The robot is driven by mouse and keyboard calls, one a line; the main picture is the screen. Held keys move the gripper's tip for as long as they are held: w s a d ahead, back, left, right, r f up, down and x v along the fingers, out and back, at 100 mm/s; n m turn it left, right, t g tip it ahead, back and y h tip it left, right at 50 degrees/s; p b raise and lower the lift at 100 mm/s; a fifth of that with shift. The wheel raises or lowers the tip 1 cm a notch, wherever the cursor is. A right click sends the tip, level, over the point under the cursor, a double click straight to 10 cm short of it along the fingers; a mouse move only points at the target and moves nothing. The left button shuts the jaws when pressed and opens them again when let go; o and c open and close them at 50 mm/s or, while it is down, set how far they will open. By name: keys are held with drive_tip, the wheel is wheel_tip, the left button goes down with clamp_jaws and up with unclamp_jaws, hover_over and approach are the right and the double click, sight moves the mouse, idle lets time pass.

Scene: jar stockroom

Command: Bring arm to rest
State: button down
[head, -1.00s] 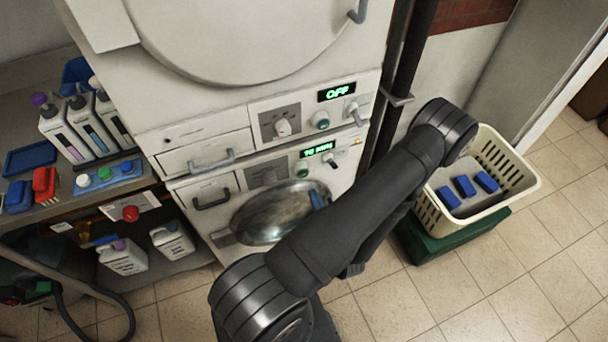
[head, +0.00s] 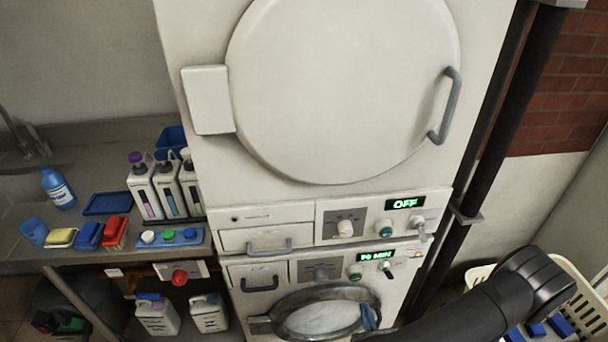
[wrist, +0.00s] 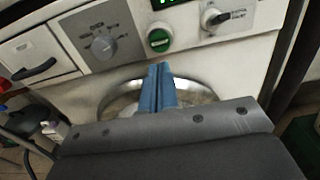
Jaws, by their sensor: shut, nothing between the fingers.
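My gripper (wrist: 158,88) shows in the wrist view with its two blue fingers pressed together and nothing between them. It points at the front of the lower machine (wrist: 215,60), over its round door (wrist: 122,98). In the head view the blue fingertips (head: 368,317) show in front of the right side of that round door (head: 318,318). My dark arm comes in from the bottom right. I cannot tell whether the fingers touch the door.
A cream basket (head: 577,290) with blue blocks stands at the lower right, partly behind my arm. The upper machine has a large round door (head: 340,90) with a grey handle (head: 447,105). A counter (head: 95,205) with bottles and brushes stands at left.

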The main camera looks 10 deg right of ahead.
sight(356, 279)
drive_tip(key=shift+w, duration=3.8)
drive_tip(key=shift+s, duration=0.1)
drive_tip(key=shift+s, duration=4.15)
drive_tip(key=shift+w, duration=4.3)
drive_tip(key=s, duration=0.8)
drive_tip(key=shift+s, duration=0.15)
drive_tip(key=shift+w, duration=4.1)
drive_tip(key=shift+s, duration=1)
